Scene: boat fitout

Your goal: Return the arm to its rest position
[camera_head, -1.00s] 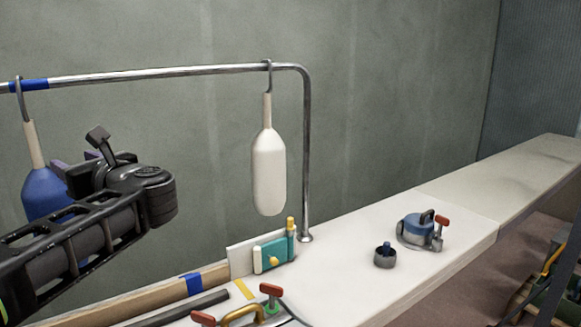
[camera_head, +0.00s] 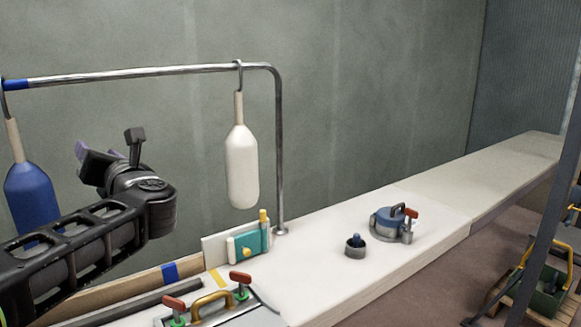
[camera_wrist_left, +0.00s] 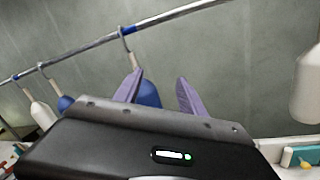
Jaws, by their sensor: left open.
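My left arm comes in from the left in the head view, raised above the bench, with its left gripper (camera_head: 106,152) in front of the rail and near the blue fender (camera_head: 32,195). In the left wrist view the two purple fingers of the gripper (camera_wrist_left: 160,92) stand apart with nothing between them that they hold. The blue fender (camera_wrist_left: 149,92) shows behind the fingers, hanging apart from them on its hook. My right gripper is not in view.
A white fender (camera_head: 242,165) hangs from the metal rail (camera_head: 150,71). On the white bench (camera_head: 330,290) stand a blue-topped fitting (camera_head: 388,222), a small dark cup (camera_head: 355,247), a teal block (camera_head: 248,243) and a hatch with a yellow handle (camera_head: 212,305). A green crate (camera_head: 547,297) is at lower right.

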